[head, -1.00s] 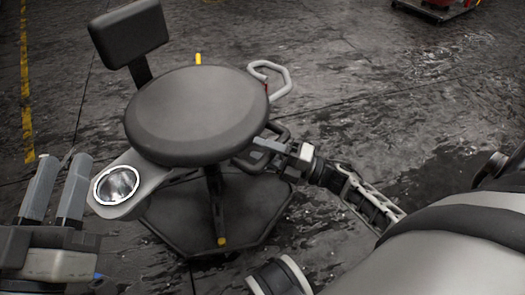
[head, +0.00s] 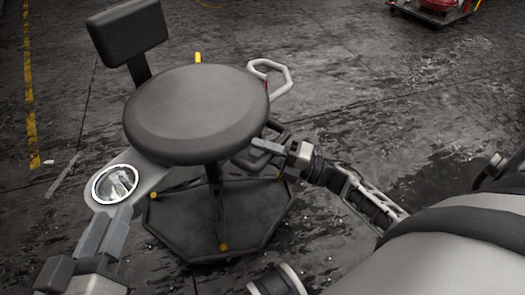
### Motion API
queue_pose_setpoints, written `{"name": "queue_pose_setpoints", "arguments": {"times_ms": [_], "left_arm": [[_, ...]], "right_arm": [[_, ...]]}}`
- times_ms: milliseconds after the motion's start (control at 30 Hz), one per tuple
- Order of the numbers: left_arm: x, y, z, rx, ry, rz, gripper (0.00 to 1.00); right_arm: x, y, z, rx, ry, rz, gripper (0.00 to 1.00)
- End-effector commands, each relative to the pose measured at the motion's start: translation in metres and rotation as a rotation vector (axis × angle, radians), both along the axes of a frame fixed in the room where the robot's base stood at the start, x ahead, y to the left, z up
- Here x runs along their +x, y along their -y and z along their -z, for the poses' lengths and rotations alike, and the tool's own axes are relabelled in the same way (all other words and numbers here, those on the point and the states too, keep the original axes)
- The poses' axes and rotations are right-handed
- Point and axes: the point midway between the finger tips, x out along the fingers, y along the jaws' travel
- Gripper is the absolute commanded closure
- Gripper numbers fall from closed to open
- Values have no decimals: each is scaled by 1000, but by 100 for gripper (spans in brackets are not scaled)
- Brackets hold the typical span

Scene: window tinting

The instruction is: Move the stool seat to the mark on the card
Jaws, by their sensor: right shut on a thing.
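The stool seat (head: 195,112) is a dark round cushion above an octagonal base (head: 185,222). My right gripper (head: 262,147) is at the seat's right edge, shut on a dark looped handle (head: 279,134) beside and below the seat; the seat hides part of this grip. My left gripper (head: 118,215) is at the lower left, its fingertips just below a round shiny dish (head: 115,184) on an arm at the seat's left. Its two fingers lie close together from this angle, and nothing shows between them. I cannot make out a card or its mark.
A backrest (head: 128,30) rises behind the seat. A pale loop handle (head: 272,76) and a yellow-tipped post (head: 198,57) stand behind it. A red item on a cart (head: 435,8) is far back right. Wet dark floor lies open to the right.

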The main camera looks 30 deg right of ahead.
Motion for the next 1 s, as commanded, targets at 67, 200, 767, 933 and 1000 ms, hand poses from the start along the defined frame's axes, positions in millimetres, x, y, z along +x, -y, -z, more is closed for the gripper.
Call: {"name": "queue_pose_setpoints", "arguments": {"times_ms": [67, 200, 767, 933, 1000], "left_arm": [[-3, 0, 2, -3, -29, 2, 64], [-3, 0, 4, -3, -30, 3, 64], [-2, 0, 4, -1, -26, 2, 64], [-2, 0, 2, 1, -25, 2, 64], [-2, 0, 1, 5, -24, 0, 64]], "right_arm": [[1, 0, -9, 6, 13, -2, 100], [1, 0, -7, 5, 13, -2, 100], [0, 0, -3, 2, 2, 1, 57], [-7, 6, -1, 1, -1, 2, 57], [-15, 13, 2, 1, -2, 3, 57]]}}
